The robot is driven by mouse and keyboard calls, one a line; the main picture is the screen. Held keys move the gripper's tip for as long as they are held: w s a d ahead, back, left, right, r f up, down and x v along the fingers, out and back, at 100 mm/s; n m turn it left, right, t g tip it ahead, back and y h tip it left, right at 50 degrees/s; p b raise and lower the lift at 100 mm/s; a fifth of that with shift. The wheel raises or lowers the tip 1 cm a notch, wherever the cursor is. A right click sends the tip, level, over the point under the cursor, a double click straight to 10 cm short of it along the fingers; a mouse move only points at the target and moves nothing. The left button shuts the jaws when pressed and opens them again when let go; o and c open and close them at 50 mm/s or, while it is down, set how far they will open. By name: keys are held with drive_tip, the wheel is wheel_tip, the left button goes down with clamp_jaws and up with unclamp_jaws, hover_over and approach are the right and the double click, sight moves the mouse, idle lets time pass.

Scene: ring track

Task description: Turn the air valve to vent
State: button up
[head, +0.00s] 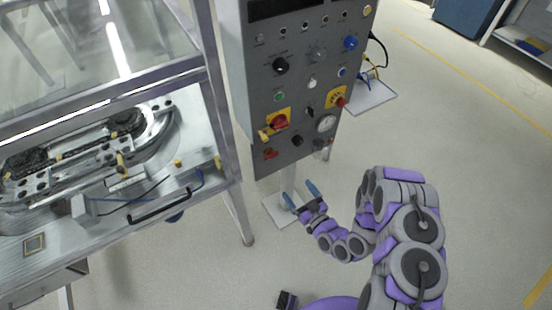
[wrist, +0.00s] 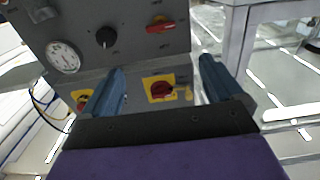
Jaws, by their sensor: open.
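The grey control panel (head: 300,75) stands upright right of the machine; its labels are too small to read, so I cannot tell which control is the air valve. Low on it are a red handle (head: 270,153), a black knob (head: 297,140) and a round gauge (head: 326,122). Above them is a red rotary switch on a yellow plate (head: 280,121). The wrist view, turned over, shows the red handle (wrist: 160,25), black knob (wrist: 106,37) and gauge (wrist: 64,57). My gripper (head: 301,194) is open and empty, below the panel and apart from it.
A glass-and-metal ring track machine (head: 100,150) stands at the left, its frame leg close to the panel. A red button on yellow (head: 339,102) sits right of the rotary switch. Cables hang behind the panel at right. Open floor (head: 470,170) lies at right.

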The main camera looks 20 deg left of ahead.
sight(272, 157)
drive_tip(key=b+x, duration=0.2)
drive_tip(key=x, duration=1.5)
drive_tip(key=shift+s+a+b, duration=0.1)
drive_tip(key=shift+a+b, duration=0.05)
drive_tip(key=shift+b, duration=0.25)
drive_tip(key=c, duration=1)
drive_tip(key=shift+c, duration=0.2)
